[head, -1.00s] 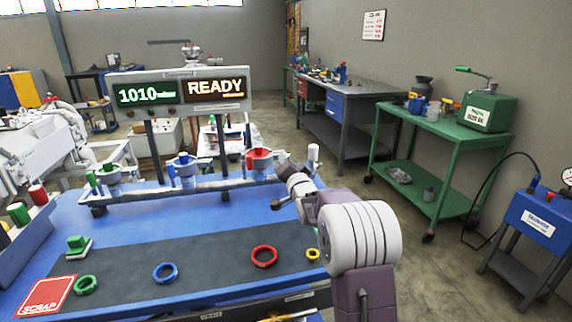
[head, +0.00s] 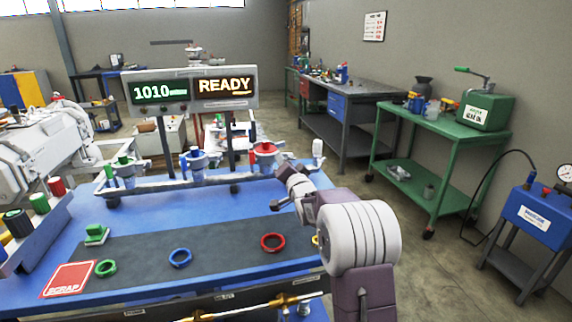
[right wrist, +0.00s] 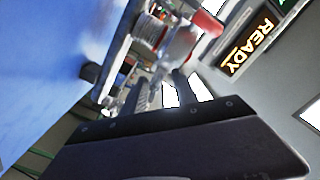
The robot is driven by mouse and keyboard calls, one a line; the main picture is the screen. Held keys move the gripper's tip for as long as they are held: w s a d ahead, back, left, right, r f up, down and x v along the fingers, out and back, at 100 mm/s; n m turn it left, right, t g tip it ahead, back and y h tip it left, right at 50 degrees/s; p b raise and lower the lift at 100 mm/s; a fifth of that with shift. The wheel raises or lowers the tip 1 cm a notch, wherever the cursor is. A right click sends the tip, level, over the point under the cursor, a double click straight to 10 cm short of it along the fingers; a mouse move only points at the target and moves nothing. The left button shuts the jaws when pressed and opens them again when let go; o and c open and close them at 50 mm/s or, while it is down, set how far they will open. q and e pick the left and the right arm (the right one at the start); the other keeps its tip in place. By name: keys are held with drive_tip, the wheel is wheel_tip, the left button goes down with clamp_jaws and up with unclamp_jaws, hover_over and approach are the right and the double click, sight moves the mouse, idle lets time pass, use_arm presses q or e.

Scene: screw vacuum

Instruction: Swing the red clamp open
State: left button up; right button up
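The red clamp (head: 264,149) sits on the rightmost flange port (head: 265,163) of the grey manifold rail at the back of the blue bench. In the right wrist view the red part (right wrist: 207,24) shows near the top, blurred, beside a pale fitting. Whether the clamp is shut or open is too small to tell. My left gripper is not in view.
Blue (head: 197,153) and green (head: 124,160) clamps stand on ports further left. A sign reading READY (head: 224,86) rises behind. Red (head: 272,242), blue (head: 180,257) and green (head: 106,267) rings lie on the dark mat (head: 225,257). A red scrap plate (head: 68,280) is at left.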

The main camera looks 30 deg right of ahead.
drive_tip(key=shift+s+r, duration=0.1)
drive_tip(key=shift+r, duration=0.15)
drive_tip(key=v, duration=0.9)
drive_tip(key=shift+f, duration=0.2)
